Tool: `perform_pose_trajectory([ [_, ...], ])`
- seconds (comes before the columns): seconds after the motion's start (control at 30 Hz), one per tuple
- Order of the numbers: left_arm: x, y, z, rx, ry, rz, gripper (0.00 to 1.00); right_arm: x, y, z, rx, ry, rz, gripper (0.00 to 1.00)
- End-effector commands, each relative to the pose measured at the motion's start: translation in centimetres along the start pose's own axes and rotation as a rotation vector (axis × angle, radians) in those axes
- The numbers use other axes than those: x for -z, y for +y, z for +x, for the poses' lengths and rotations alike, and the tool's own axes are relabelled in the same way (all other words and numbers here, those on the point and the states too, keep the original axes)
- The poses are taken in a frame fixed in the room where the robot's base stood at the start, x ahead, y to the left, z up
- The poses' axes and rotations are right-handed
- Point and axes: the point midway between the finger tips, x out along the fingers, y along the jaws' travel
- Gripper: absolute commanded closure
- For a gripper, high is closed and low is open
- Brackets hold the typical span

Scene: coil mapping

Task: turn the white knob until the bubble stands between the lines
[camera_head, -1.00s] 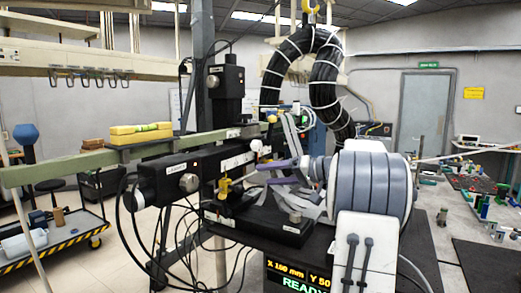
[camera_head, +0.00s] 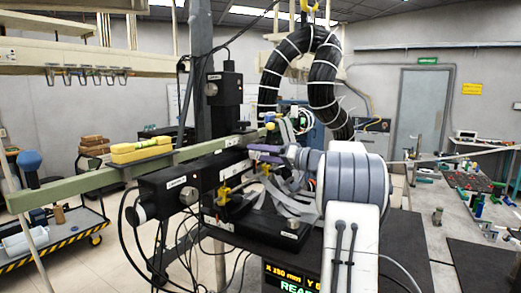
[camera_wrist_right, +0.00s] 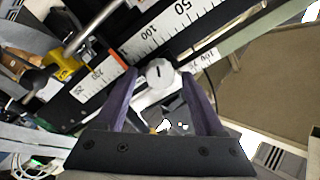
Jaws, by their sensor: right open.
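The white knob (camera_wrist_right: 160,73) shows in the right wrist view as a round dial with a dark mark. My right gripper (camera_wrist_right: 163,78) is open, with one purple finger on each side of the knob and a gap on both sides. In the head view my right gripper (camera_head: 256,151) reaches left to the rail unit below the green beam (camera_head: 85,180); its fingers mostly hide the knob there. My left gripper is not in view.
Black slide housings with metal knobs (camera_head: 189,195) and loose cables stand left of my right gripper. A black cable coil (camera_head: 325,75) hangs behind. A display (camera_head: 290,276) is at the bottom. A bench with parts (camera_head: 470,190) is at right.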

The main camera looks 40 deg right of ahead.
Motion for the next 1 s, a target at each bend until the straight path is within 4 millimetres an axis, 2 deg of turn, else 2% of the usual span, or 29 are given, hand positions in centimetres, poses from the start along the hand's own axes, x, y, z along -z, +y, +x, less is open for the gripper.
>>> perform_pose_trajectory([
  [0.27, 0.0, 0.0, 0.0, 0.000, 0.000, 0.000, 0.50, -0.1, 0.1, 0.1, -0.001, 0.000, 0.001, 0.29],
  [0.4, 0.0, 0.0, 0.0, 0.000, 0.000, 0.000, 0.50, -0.1, 0.1, 0.1, -0.001, 0.000, 0.001, 0.83],
  [0.43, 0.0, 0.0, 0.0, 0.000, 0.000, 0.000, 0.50, -0.1, 0.1, 0.1, -0.001, 0.000, 0.001, 0.94],
  [0.47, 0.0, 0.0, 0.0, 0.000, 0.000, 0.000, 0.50, -0.1, 0.1, 0.1, -0.001, 0.000, 0.001, 1.00],
  [0.77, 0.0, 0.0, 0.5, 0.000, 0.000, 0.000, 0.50, -0.1, 0.1, 0.1, -0.001, 0.000, 0.033, 1.00],
  [1.0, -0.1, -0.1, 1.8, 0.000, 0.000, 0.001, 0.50, -0.3, 0.3, 0.1, -0.001, -0.001, 0.163, 1.00],
])
